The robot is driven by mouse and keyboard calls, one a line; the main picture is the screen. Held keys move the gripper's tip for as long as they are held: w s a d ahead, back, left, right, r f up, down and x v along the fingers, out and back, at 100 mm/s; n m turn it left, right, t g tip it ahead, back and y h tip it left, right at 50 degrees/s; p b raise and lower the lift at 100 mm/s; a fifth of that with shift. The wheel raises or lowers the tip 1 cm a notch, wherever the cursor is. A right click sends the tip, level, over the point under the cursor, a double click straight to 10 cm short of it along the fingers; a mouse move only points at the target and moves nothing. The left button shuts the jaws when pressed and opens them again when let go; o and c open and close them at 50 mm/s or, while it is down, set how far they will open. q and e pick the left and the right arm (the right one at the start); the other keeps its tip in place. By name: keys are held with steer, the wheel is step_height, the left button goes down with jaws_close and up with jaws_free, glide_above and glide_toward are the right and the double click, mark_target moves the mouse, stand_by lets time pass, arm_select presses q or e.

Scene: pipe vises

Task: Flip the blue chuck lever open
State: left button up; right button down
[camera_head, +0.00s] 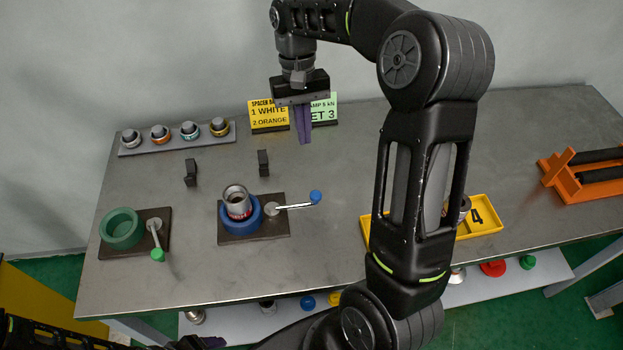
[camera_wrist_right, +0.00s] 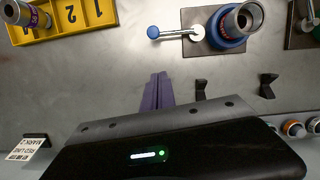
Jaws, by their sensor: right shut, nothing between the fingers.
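The blue chuck (camera_head: 240,220) is a blue ring on a dark square plate, left of the table's middle. A grey metal pipe piece (camera_head: 236,199) stands upright in it. Its lever (camera_head: 296,206) is a silver bar with a blue knob (camera_head: 316,197), pointing right from a round pivot. The chuck (camera_wrist_right: 228,27) and the lever's blue knob (camera_wrist_right: 153,32) also show in the right wrist view. My right gripper (camera_head: 304,138) is shut and empty, its purple fingers pointing down above the table's back part, behind and apart from the lever. My left gripper is not clearly in view.
A green chuck (camera_head: 122,228) with a green-knobbed lever stands at the left. Two small black uprights (camera_head: 190,173) stand behind the chucks. A rack of ringed fittings (camera_head: 177,138), signs (camera_head: 268,115), a yellow numbered tray (camera_head: 484,217) and an orange stand (camera_head: 585,176) surround them.

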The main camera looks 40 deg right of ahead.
steer(key=x, duration=0.8)
steer(key=shift+s+f, duration=0.1)
steer(key=s, duration=0.1)
steer(key=s+a+p, duration=0.1)
steer(key=s, duration=0.1)
steer(key=shift+a+f, duration=0.15)
steer(key=shift+f, duration=0.05)
arm_select(q)
steer(key=shift+r, duration=0.15)
arm_select(e)
steer(key=shift+s+a+f, duration=0.1)
steer(key=shift+s+f, duration=0.1)
steer(key=shift+s, duration=0.05)
